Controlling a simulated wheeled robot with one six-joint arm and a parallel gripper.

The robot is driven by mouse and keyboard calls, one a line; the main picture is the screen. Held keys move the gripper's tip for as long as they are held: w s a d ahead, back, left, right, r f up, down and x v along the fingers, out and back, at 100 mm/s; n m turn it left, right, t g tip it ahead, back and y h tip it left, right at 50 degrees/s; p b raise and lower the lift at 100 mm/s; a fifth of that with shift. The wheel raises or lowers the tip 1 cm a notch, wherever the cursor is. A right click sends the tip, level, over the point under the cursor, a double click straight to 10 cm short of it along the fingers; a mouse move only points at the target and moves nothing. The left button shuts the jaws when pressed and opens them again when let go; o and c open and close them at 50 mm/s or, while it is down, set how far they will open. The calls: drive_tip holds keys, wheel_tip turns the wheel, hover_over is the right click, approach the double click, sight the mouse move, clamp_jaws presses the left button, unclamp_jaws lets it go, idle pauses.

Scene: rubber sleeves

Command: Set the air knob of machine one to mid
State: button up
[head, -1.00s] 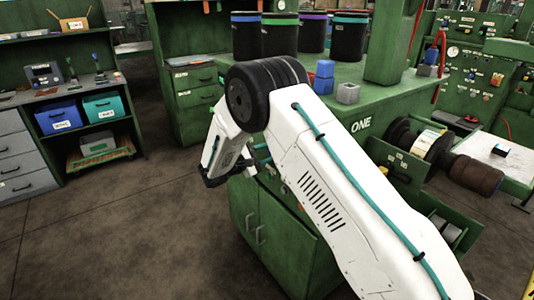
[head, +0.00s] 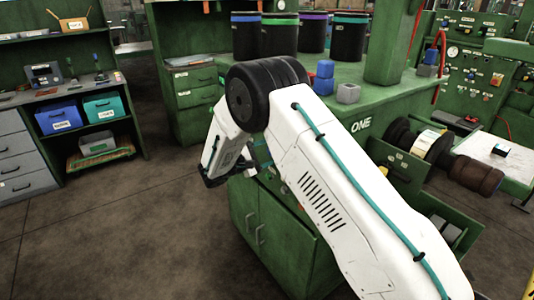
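Machine one (head: 285,228) is a green cabinet with double doors and the word ONE on its front edge. My white arm crosses in front of it and hides most of its front panel. The air knob cannot be made out; a small red-orange part (head: 283,189) shows beside the arm. My gripper (head: 213,180) hangs in front of the panel's left end, mostly behind my own arm link. Its fingers are too hidden to tell whether they are open or touching anything.
A shelf with a blue bin (head: 58,116) and a teal bin (head: 103,107) is at left. The floor (head: 130,220) between is clear.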

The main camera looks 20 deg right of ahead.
drive_tip(key=v, duration=0.7)
drive_tip(key=shift+a, duration=0.35)
drive_tip(key=shift+s, duration=0.1)
